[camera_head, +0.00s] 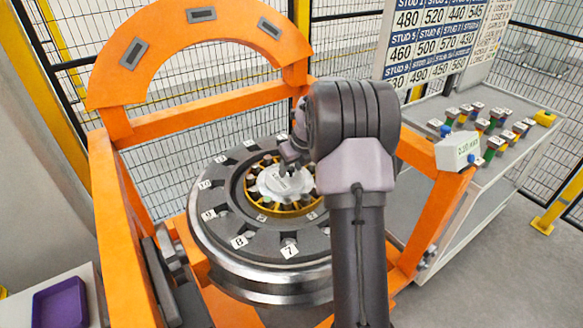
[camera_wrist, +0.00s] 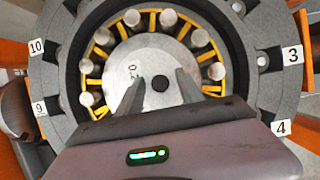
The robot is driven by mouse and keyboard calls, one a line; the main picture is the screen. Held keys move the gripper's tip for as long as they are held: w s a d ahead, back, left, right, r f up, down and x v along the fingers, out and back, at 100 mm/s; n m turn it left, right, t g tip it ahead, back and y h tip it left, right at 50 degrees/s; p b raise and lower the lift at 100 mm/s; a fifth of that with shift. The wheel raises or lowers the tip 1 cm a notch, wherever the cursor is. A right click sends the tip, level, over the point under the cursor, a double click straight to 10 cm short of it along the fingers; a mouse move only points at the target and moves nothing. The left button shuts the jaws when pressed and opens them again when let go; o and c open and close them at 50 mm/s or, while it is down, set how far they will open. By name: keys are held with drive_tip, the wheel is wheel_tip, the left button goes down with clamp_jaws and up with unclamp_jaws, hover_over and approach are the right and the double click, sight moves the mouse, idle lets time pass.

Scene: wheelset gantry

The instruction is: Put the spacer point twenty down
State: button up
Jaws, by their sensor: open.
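The spacer is a pale grey round disc (camera_wrist: 150,62) with a small dark hole at its centre and a partly readable marking starting "0.2". It lies flat in the middle of the wheelset, inside the yellow bearing ring (camera_wrist: 88,82). In the head view the disc (camera_head: 272,187) shows pale within the ring. My gripper (camera_wrist: 160,88) is open, its two fingers over the disc on either side of the hole. I cannot tell whether the fingertips touch it. In the head view my gripper (camera_head: 290,167) is small and partly hidden by my arm.
The numbered dark wheel (camera_head: 222,232) sits in an orange gantry (camera_head: 113,190) with an arch behind. A purple tray (camera_head: 61,303) is at lower left.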

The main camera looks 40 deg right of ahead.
drive_tip(key=p+v, duration=0.3)
drive_tip(key=v, duration=0.9)
drive_tip(key=s+a+r+n, duration=0.3)
drive_tip(key=a+r+n, duration=0.2)
drive_tip(key=a+n, duration=0.3)
drive_tip(key=s+a+r+n, duration=0.4)
drive_tip(key=a+r+n, duration=0.1)
drive_tip(key=a, duration=0.6)
drive_tip(key=s+a+f+n+t+y, duration=0.1)
drive_tip(key=s+a+n, duration=0.6)
drive_tip(key=s+n, duration=0.25)
drive_tip(key=s+a+f+n+y, duration=0.1)
drive_tip(key=s+a+n, duration=0.6)
drive_tip(key=s+n, duration=0.25)
wheel_tip(320, 180, down, 8)
drive_tip(key=b, duration=0.7)
drive_tip(key=shift+b, duration=0.3)
drive_tip(key=shift+a, duration=0.15)
